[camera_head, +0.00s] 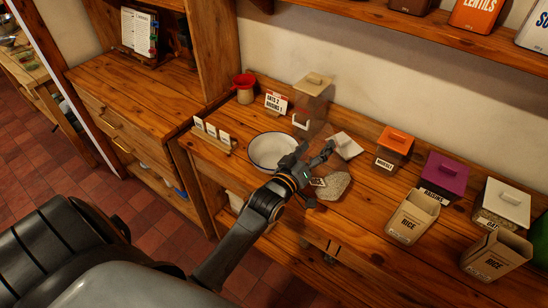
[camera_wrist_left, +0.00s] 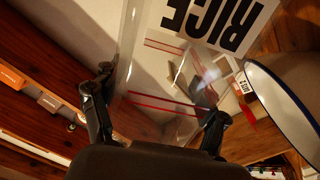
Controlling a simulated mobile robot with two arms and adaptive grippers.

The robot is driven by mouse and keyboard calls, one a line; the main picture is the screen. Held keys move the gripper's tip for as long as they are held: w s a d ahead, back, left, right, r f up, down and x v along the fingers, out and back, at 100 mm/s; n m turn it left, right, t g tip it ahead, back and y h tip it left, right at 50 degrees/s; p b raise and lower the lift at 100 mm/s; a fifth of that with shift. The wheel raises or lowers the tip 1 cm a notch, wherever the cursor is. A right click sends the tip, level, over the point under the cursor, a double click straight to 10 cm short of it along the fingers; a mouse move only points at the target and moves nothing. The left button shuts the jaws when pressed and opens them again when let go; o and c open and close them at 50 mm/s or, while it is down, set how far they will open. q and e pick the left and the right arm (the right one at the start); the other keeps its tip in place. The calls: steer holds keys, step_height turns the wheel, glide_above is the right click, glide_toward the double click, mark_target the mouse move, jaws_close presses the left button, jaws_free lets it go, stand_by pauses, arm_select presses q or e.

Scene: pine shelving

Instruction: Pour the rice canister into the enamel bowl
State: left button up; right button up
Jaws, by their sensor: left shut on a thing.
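My left gripper (camera_head: 318,168) is shut on the clear rice canister, whose walls and upside-down RICE label (camera_wrist_left: 221,22) show in the left wrist view between and beyond the fingers (camera_wrist_left: 158,108). In the head view, a grey speckled mass (camera_head: 336,186) shows just under the gripper, apparently the canister's contents; its walls are hard to make out. The white enamel bowl (camera_head: 272,150) with a dark rim sits left of the gripper, partly hidden by my arm. Its blue rim (camera_wrist_left: 283,100) also shows at the right of the left wrist view. My right gripper is out of view.
A white lid (camera_head: 345,146) lies behind the gripper. A card holder (camera_head: 212,135) stands left.

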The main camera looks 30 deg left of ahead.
arm_select(q)
steer(key=shift+a+f+n, duration=0.25)
steer(key=shift+f+n, duration=0.05)
steer(key=shift+n, duration=0.4)
steer(key=shift+a+f+n, duration=0.2)
steer(key=shift+f+n, duration=0.25)
steer(key=shift+n, duration=0.25)
steer(key=shift+f+n, duration=0.55)
steer(key=shift+n, duration=0.15)
steer(key=shift+a+f+n+b, duration=0.3)
steer(key=shift+f+n+b, duration=0.2)
steer(key=shift+f+n, duration=0.15)
